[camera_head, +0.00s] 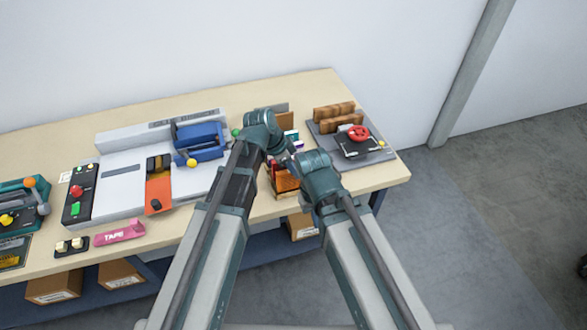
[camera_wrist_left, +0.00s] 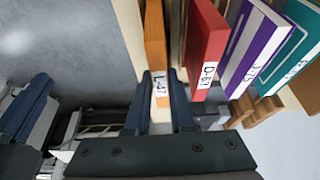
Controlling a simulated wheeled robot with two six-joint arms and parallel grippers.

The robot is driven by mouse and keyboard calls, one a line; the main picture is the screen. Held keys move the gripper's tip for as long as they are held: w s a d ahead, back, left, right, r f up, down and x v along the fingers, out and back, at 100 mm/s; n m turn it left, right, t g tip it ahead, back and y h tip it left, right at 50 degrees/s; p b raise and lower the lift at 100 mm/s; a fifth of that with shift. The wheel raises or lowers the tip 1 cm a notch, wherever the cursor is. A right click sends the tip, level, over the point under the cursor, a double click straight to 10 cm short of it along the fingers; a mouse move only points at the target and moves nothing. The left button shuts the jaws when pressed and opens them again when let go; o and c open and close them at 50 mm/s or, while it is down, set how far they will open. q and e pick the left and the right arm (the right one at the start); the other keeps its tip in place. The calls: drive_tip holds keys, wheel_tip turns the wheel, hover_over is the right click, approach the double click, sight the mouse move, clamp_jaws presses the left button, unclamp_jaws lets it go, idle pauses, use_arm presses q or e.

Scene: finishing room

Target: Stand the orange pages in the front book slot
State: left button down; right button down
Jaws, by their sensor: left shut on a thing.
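The orange pages (camera_wrist_left: 154,45) stand upright at the front of a row of books, with a white label on the spine. My left gripper (camera_wrist_left: 160,88) is shut on them at the labelled spine. In the head view the orange pages (camera_head: 287,182) show just below my wrists, beside a sliver of red. A red book (camera_wrist_left: 204,45) stands beside them, apart from my fingers. My right gripper (camera_wrist_left: 28,108) seems to show at the left of the wrist view; its jaw opening is unclear. In the head view my wrists hide both sets of fingertips. The slot's base is hidden.
Purple (camera_wrist_left: 250,45) and teal (camera_wrist_left: 290,55) books stand past the red one. A black device with a red handwheel (camera_head: 358,133) and wooden blocks (camera_head: 334,111) sit to the right. A grey machine with a blue part (camera_head: 200,141) stands left. The table's front edge is close.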

use_arm(q)
drive_tip(key=shift+f+b, duration=0.3)
drive_tip(key=shift+f, duration=0.1)
drive_tip(key=c, duration=1.1)
unclamp_jaws()
drive_tip(key=shift+o, duration=0.2)
drive_tip(key=shift+r, duration=0.1)
drive_tip(key=p+v, duration=1)
drive_tip(key=v, duration=0.1)
drive_tip(key=shift+s+f, duration=0.25)
drive_tip(key=shift+s, duration=0.05)
drive_tip(key=s+f+n+g+y+b, duration=0.1)
drive_tip(key=s+f+n+y, duration=0.1)
drive_tip(key=s+n, duration=0.3)
drive_tip(key=s+a+f+n+y+b, duration=0.1)
drive_tip(key=s+f+n+y, duration=0.1)
drive_tip(key=s+n, duration=0.3)
drive_tip(key=s+y, duration=0.1)
drive_tip(key=s, duration=0.3)
drive_tip(key=shift+s+a+n+g+y+b, duration=0.25)
drive_tip(key=shift+n+g+y+b, duration=0.05)
drive_tip(key=shift+g+b, duration=0.1)
